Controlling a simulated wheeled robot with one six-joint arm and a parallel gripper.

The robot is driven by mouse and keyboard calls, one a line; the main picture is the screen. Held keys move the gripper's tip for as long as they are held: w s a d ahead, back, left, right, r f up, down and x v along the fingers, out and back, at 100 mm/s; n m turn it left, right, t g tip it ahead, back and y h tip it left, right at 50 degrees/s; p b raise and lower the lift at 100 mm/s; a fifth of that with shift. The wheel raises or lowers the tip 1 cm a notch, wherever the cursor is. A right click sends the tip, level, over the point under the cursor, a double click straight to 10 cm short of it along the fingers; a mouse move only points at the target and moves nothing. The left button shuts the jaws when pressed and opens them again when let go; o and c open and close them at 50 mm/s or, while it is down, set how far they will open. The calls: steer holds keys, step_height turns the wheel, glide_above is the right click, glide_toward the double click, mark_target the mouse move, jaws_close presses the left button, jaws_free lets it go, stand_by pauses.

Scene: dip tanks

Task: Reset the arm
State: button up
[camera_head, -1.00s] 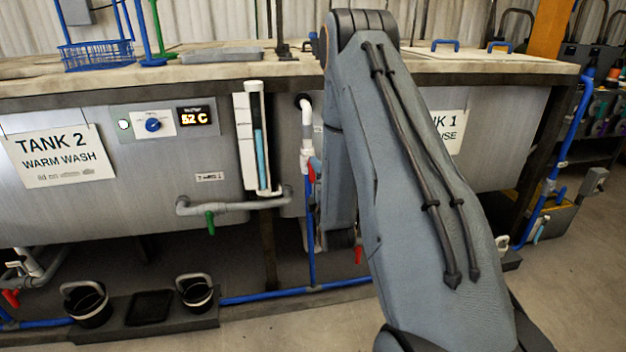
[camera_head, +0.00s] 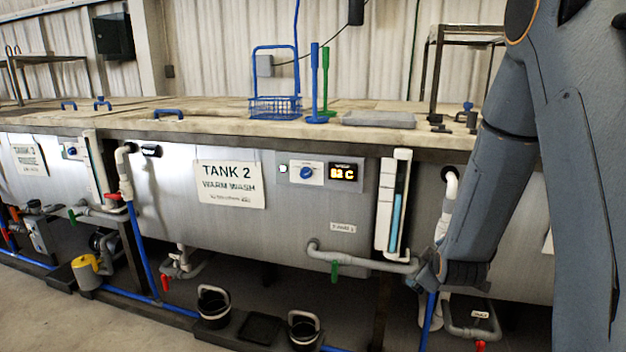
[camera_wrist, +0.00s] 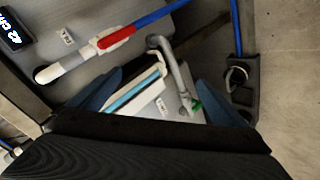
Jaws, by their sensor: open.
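My grey arm (camera_head: 490,190) hangs down the right side of the head view, in front of the tank wall. My gripper (camera_head: 430,277) is at its lower end, pointing left, close in view to the grey drain pipe (camera_head: 360,258) below the level gauge (camera_head: 396,205). In the wrist view my gripper (camera_wrist: 160,82) shows two blue-grey fingers spread wide apart, with nothing held between them. The gauge with its blue column (camera_wrist: 130,92) and the pipe (camera_wrist: 170,62) show between and beyond the fingers. I cannot tell whether anything touches.
Tank 2 (camera_head: 330,225) has a control panel and a green valve handle (camera_head: 334,272). A blue basket (camera_head: 275,106) and a grey tray (camera_head: 379,119) stand on the bench top. Black buckets (camera_head: 213,306) stand low in front. The floor (camera_head: 60,315) at lower left is clear.

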steer(key=s+a+r+m+g+p, duration=0.2)
steer(key=s+a+r+m+g, duration=0.1)
steer(key=s, duration=0.7)
steer(key=s+a+r+m+g+y+p, duration=0.1)
steer(key=s+a+r+m+g, duration=0.2)
steer(key=s, duration=0.7)
steer(key=s+a+r+m+g+p, duration=0.2)
steer(key=s+a+r+m+g, duration=0.1)
steer(key=s, duration=0.8)
step_height(320, 180, up, 2)
steer(key=a+g, duration=0.1)
steer(key=a, duration=0.1)
steer(key=shift+a+g+y+p, duration=0.3)
steer(key=shift+a+y, duration=0.1)
steer(key=shift+s, duration=0.1)
stand_by(4.1)
